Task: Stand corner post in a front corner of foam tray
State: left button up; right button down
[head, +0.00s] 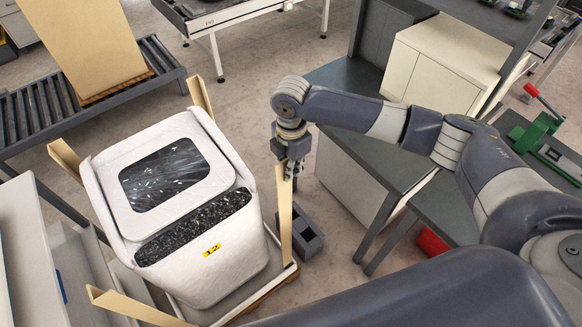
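A tan corner post (285,220) stands nearly upright at the right corner of the foam tray (262,292), beside the white wrapped unit. Its lower end meets the tray's corner; whether it is fully seated I cannot tell. My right gripper (290,168) is at the post's upper end and appears shut on it; the fingers are small and partly hidden. The white wrapped unit (225,255), with a dark top window and yellow label "12", stands on the tray. Other tan posts are at the far corner (201,97), left corner (66,160) and near corner (135,307). My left gripper is not in view.
A grey block with openings (306,240) lies on the floor just right of the held post. A dark workbench (350,82) with a cream cabinet (440,65) stands at right. A roller conveyor (45,110) carries a tan box at upper left.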

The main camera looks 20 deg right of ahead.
jog(key=shift+p, duration=0.45)
jog(key=shift+f, duration=0.45)
dwell(1.2)
jog(key=shift+f+b, duration=0.45)
jog(key=shift+f, duration=1.3)
dwell(2.1)
